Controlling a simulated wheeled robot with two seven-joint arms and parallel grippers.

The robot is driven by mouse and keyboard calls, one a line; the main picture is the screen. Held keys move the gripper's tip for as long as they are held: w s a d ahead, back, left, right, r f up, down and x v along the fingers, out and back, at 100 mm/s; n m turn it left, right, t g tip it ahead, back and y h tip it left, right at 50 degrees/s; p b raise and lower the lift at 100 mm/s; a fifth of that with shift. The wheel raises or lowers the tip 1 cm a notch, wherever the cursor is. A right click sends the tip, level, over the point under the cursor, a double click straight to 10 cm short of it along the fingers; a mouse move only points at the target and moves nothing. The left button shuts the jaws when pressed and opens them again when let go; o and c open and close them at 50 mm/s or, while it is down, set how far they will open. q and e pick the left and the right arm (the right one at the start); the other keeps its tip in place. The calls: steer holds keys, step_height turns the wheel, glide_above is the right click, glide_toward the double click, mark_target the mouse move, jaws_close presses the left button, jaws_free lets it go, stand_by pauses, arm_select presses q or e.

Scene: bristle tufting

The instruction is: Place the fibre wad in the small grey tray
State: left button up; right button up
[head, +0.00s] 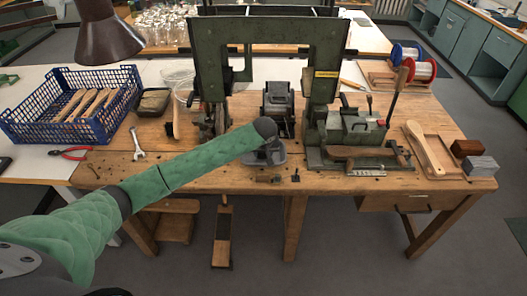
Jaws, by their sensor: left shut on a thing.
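My left arm reaches in from the left in a green sleeve, and its dark wrist is over the middle of the wooden bench. My left gripper (268,146) points down below the wrist, right over the small grey tray (249,159) near the bench's front edge. The gripper is shut on the fibre wad, which is too small and too covered by the wrist and fingers to make out. I cannot tell whether the wad touches the tray. My right gripper is out of view.
A green machine frame (265,32) stands behind the tray, with a dark device (278,100) under it. A vise-like fixture (352,130) is to the right. A blue crate (75,105), a wrench (137,143) and red-handled pliers (72,153) lie left. Small parts lie in front of the tray.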

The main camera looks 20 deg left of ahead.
arm_select(q)
steer(key=shift+f, duration=0.3)
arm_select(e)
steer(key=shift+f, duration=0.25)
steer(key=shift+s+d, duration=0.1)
arm_select(q)
steer(key=o, duration=1)
steer(key=shift+f, duration=0.1)
steer(key=shift+c, duration=0.2)
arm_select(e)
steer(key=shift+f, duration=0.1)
arm_select(q)
steer(key=shift+s+d+r, duration=0.1)
steer(key=shift+s+r, duration=0.05)
steer(key=shift+r, duration=0.3)
steer(key=b+v, duration=0.3)
steer(key=v, duration=0.8)
steer(key=shift+r, duration=0.2)
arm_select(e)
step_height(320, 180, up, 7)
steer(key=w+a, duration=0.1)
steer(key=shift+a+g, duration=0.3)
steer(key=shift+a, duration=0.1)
